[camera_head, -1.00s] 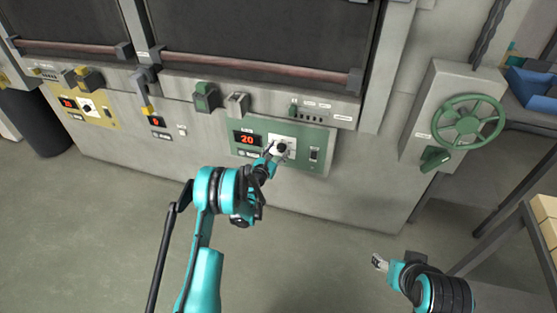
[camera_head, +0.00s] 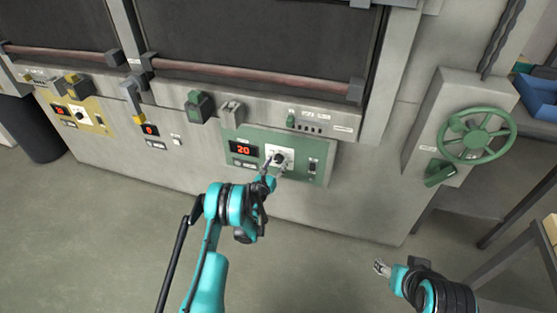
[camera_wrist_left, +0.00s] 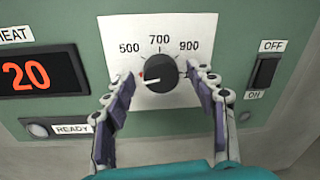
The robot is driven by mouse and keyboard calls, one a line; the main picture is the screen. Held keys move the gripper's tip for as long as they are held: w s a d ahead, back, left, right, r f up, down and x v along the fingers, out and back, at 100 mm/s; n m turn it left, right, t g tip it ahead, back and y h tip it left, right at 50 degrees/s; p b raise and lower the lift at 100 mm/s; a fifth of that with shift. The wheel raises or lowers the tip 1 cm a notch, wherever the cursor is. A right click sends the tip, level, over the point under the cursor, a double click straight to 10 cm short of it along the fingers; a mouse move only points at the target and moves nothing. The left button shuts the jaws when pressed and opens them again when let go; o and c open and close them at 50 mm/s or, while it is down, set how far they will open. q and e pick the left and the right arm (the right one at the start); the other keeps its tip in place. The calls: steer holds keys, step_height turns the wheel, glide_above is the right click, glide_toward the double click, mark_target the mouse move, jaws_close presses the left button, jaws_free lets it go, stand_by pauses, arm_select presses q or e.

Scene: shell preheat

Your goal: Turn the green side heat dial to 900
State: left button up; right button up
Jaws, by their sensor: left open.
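The green side heat dial (camera_head: 278,158) is a black round knob on a white scale plate marked 500, 700 and 900. My left gripper (camera_head: 269,172) is open at the dial. In the left wrist view its fingers (camera_wrist_left: 165,80) stand on either side of the knob, with a gap visible on the left; contact on the right is unclear. The red heat display (camera_wrist_left: 38,74) reads 20. My right gripper (camera_head: 381,268) hangs away from the panel at lower right.
An off/on switch (camera_wrist_left: 265,72) is right of the dial, and a ready lamp (camera_wrist_left: 38,129) is at lower left. A green handwheel (camera_head: 476,136) stands to the right. A yellow panel (camera_head: 83,114) is at far left. The floor before the furnace is clear.

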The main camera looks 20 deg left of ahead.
arm_select(q)
steer(key=shift+s+r, duration=0.15)
steer(key=shift+s, duration=0.05)
steer(key=c, duration=1.2)
steer(key=shift+o, duration=0.2)
